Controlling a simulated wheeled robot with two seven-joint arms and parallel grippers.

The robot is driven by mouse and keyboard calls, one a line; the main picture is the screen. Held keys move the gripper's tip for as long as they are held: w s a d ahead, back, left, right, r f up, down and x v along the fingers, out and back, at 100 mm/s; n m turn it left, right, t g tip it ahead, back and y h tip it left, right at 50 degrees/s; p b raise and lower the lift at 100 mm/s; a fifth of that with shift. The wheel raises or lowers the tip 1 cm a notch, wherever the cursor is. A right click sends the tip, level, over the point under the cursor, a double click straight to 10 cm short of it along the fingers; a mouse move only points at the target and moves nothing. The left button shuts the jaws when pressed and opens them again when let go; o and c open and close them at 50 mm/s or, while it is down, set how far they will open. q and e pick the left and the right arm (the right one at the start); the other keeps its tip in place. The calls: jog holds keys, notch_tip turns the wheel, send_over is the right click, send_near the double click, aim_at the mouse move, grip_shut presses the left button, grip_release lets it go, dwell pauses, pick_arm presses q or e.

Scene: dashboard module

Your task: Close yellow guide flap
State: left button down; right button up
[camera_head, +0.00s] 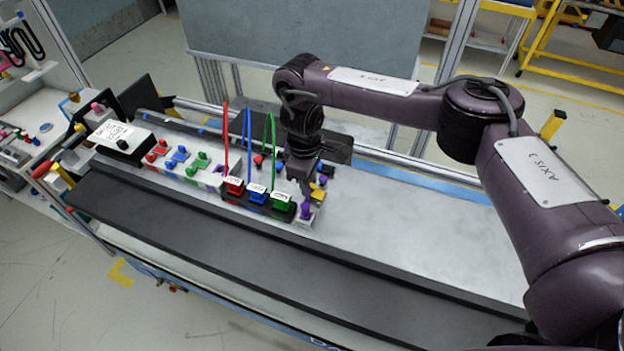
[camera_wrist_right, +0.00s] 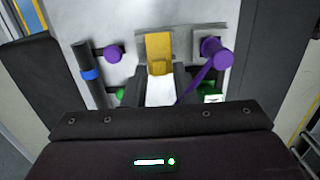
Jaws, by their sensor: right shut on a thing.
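The yellow guide flap (camera_wrist_right: 159,46) shows in the right wrist view as an upright yellow plate with a small tab, on a grey mount. In the head view it is a small yellow patch (camera_head: 319,193) at the right end of the module row, partly hidden by my right gripper (camera_head: 302,172). In the wrist view the dark fingers of my right gripper (camera_wrist_right: 159,73) stand on both sides of the flap's tab, shut on it. My left gripper is not in view.
A purple knob with a lever (camera_wrist_right: 212,50) stands close right of the flap, and a small purple knob (camera_wrist_right: 113,53) left of it. Red, blue and green cables (camera_head: 248,145) rise from connectors beside my gripper. The grey table (camera_head: 410,225) is clear to the right.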

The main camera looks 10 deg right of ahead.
jog(key=shift+w+a+f+g+h+b, duration=0.15)
jog(key=shift+a+f+g+h+b, duration=0.15)
jog(key=shift+h, duration=0.25)
jog(key=shift+w+a+f+g+h+b, duration=0.15)
jog(key=shift+f+g+h+b, duration=0.1)
jog(key=shift+g+h, duration=0.25)
grip_shut()
jog(key=shift+s+a+f+h, duration=0.1)
jog(key=shift+s+f+h, duration=0.05)
jog(key=shift+f+h, duration=0.15)
jog(key=o, duration=0.7)
grip_release()
jog(key=shift+o, duration=0.3)
